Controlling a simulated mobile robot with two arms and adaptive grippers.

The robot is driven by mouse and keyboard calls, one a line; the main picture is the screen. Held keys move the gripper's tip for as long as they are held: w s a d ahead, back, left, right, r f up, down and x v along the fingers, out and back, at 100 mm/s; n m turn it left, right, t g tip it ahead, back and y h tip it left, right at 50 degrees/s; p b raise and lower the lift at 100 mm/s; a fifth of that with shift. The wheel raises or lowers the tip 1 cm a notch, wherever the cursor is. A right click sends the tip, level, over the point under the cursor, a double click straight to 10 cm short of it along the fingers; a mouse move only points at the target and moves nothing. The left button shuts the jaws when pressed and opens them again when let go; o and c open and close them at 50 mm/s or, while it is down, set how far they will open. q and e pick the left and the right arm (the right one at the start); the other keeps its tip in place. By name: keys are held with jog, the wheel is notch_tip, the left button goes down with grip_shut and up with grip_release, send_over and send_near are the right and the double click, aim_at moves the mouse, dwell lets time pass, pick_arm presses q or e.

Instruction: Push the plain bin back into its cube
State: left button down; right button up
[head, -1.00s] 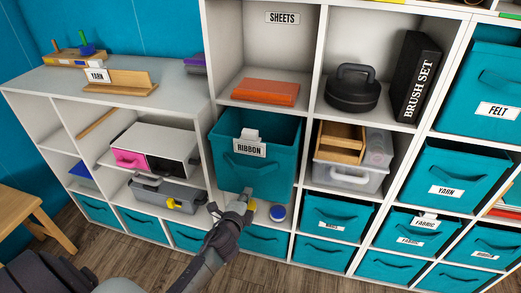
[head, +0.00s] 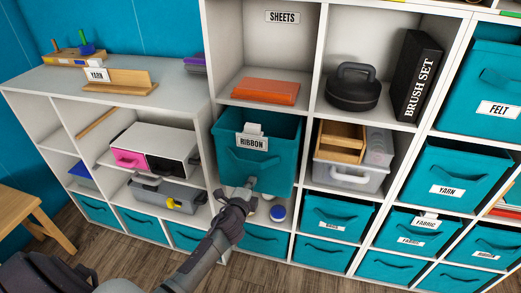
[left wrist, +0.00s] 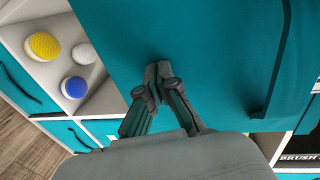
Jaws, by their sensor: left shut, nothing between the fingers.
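A teal fabric bin (head: 275,168) stands partly out of its cube in the middle of the shelf unit, its open top visible. It carries a RIBBON label (head: 252,141) on a clip at its front rim, so it is not visibly plain. My left gripper (head: 251,182) is shut and empty, with its fingertips at the lower part of the bin's front. In the left wrist view the closed fingertips (left wrist: 160,72) are against or very near the teal front (left wrist: 210,40), with the handle (left wrist: 275,65) off to the right. My right gripper is not in view.
Below the bin, small round items, including a blue-topped one (head: 278,213), lie on a shelf. A grey toolbox (head: 170,193) is at left, and a clear box with a wooden tray (head: 342,140) at right. An orange box (head: 265,91) lies in the cube above.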

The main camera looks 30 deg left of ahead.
pick_arm(q)
jog(key=shift+r+b+x, duration=0.2)
jog(key=shift+b+x, duration=0.1)
jog(key=shift+x, duration=0.75)
jog(key=shift+r+b+x, duration=0.2)
jog(key=shift+b+x, duration=0.1)
jog(key=shift+x, duration=0.75)
jog(key=shift+r+b+x, duration=0.2)
jog(key=shift+b+x, duration=0.1)
jog(key=shift+x, duration=0.75)
jog(key=shift+b+x, duration=0.35)
jog(key=shift+x, duration=0.55)
jog(key=shift+r, duration=0.1)
jog(key=shift+f+p+v, duration=0.1)
jog(key=shift+p+v, duration=0.25)
jog(key=shift+v, duration=0.3)
jog(key=shift+f+p+v, duration=0.15)
jog(key=shift+p+v, duration=0.15)
jog(key=shift+v, duration=0.35)
jog(key=f+p+v, duration=0.1)
jog(key=v, duration=0.6)
jog(key=shift+s+p, duration=0.25)
jog(key=shift+p, duration=0.05)
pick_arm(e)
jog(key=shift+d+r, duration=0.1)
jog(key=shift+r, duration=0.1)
pick_arm(q)
jog(key=shift+f, duration=0.15)
